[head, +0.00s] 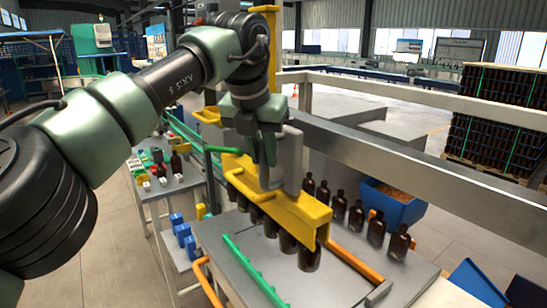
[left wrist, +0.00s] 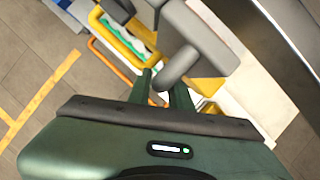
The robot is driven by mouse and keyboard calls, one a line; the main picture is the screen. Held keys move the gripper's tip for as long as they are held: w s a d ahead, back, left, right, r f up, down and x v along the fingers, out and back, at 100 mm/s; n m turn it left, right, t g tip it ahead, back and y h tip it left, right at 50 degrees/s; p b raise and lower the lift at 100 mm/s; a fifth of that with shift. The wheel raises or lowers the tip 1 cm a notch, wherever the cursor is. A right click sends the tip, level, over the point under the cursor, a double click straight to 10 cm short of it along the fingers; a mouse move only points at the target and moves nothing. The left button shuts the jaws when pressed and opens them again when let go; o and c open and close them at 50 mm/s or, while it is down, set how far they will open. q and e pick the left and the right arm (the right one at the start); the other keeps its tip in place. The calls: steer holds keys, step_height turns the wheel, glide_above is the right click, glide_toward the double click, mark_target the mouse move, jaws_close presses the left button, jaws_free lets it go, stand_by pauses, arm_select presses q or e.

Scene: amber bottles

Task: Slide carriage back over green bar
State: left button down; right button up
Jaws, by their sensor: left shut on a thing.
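The carriage is a yellow beam (head: 295,212) with a grey upright block (head: 291,160), above the metal table. Several amber bottles (head: 308,258) sit in a row under the beam; whether they hang or stand I cannot tell. A green bar (head: 250,270) lies along the table to the left of the beam, not under it. My left gripper (head: 263,150) is at the carriage's grey part, shut on its grey handle; in the left wrist view the handle (left wrist: 181,67) shows at the fingertips. The exact contact is partly hidden. My right gripper is not in view.
A second row of amber bottles (head: 398,243) stands to the right, by an orange bar (head: 355,262). A blue bin (head: 393,207) is behind them. A grey frame rail (head: 420,170) crosses behind. A side table (head: 165,180) with small coloured items is left.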

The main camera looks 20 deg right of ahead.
arm_select(q)
steer(key=shift+w+a, duration=0.1)
steer(key=shift+w, duration=0.2)
steer(key=shift+r, duration=0.2)
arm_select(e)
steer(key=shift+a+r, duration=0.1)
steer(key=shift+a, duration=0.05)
arm_select(q)
steer(key=c, duration=1.3)
jaws_free()
steer(key=shift+w, duration=0.1)
steer(key=shift+w+f, duration=0.15)
steer(key=shift+w, duration=0.1)
steer(key=shift+s, duration=0.1)
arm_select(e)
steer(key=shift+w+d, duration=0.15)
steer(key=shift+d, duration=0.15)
arm_select(q)
steer(key=shift+s, duration=0.1)
